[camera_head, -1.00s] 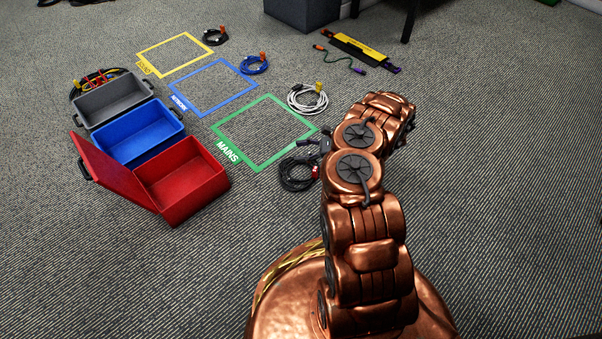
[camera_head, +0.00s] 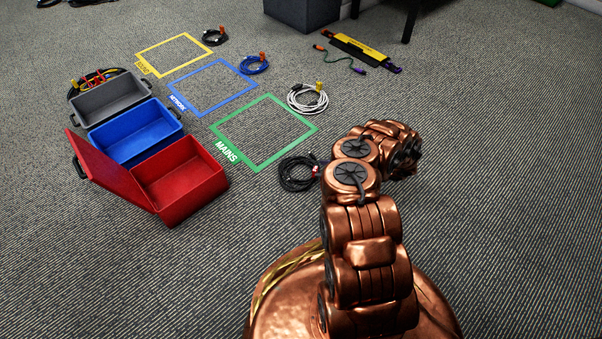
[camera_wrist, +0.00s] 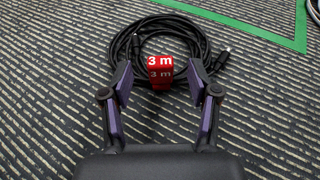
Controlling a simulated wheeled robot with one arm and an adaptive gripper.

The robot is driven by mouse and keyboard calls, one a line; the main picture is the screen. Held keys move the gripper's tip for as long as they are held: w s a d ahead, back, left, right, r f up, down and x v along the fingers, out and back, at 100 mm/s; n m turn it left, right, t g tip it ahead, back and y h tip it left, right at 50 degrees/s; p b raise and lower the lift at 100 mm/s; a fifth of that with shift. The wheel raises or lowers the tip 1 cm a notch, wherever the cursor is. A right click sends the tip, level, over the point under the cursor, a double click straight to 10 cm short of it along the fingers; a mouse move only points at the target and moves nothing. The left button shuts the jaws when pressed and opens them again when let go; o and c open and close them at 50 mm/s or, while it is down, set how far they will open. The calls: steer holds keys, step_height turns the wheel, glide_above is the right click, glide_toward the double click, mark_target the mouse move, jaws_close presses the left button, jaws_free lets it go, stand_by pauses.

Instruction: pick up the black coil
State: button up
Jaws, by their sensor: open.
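A black coil (camera_head: 294,174) lies on the carpet just below the green MAINS square in the head view, partly hidden by my arm. In the wrist view the black coil (camera_wrist: 137,42) carries a red tag (camera_wrist: 160,70) marked "3 m". My gripper (camera_wrist: 158,78) is open, with its two purple-lined fingers apart. The red tag and the near edge of the coil show between the fingertips. I cannot tell how high the fingers are above the coil. In the head view my arm hides the gripper.
A green taped square (camera_head: 218,128) lies beside the coil, with blue and yellow squares beyond. A white coil (camera_head: 300,107), a blue coil and another dark coil lie along their right. Red (camera_head: 207,199), blue and grey bins stand at left. Carpet at right is clear.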

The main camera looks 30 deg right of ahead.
mark_target(317, 169)
steer(key=b+x, duration=0.2)
steer(key=x, duration=0.2)
steer(key=shift+w, duration=0.15)
steer(key=shift+c, duration=0.3)
jaws_close()
